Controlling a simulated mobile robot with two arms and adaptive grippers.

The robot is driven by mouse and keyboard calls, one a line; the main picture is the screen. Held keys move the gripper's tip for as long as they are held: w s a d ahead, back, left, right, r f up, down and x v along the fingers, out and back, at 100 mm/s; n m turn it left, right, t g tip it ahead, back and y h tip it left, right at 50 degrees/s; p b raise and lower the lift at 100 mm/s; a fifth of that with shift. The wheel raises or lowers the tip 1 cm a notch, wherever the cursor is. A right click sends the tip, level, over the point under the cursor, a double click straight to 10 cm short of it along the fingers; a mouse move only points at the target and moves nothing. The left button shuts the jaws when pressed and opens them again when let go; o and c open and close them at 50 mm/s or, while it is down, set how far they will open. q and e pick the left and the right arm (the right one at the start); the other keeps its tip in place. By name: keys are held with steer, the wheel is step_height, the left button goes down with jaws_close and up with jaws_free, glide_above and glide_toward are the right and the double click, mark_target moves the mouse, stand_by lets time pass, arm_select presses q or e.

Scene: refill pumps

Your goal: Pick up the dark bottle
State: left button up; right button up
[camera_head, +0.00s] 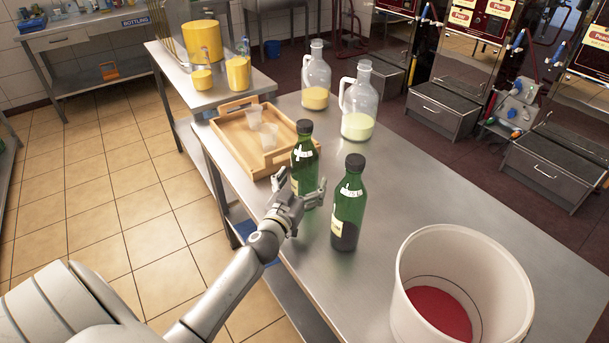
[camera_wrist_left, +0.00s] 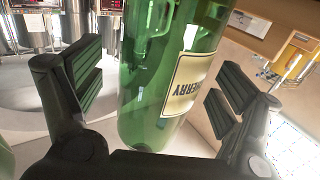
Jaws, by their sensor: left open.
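Two dark green bottles with black caps stand upright on the steel table. My left gripper (camera_head: 301,186) is open at the left bottle (camera_head: 305,160), with one finger on each side of its lower part. In the left wrist view the open gripper (camera_wrist_left: 160,85) has this green bottle (camera_wrist_left: 150,100) between its fingers, with gaps visible beside both pads. Its cream label, seen upside down, reads "HERRY" in part. The right bottle (camera_head: 348,205) stands close beside the gripper, with dark contents in its lower part. My right gripper is not in view.
A wooden tray (camera_head: 232,152) with clear cups lies behind the left bottle. Two clear jugs (camera_head: 315,80) (camera_head: 358,105) stand further back. A large white bucket (camera_head: 415,270) with red contents stands at the front right. The steel table (camera_head: 440,185) is clear right of the bottles.

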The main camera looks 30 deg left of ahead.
arm_select(q)
steer(key=shift+w+a, duration=0.25)
steer(key=shift+w, duration=0.8)
steer(key=c, duration=1.3)
steer(key=shift+c, duration=0.7)
steer(key=shift+r, duration=0.2)
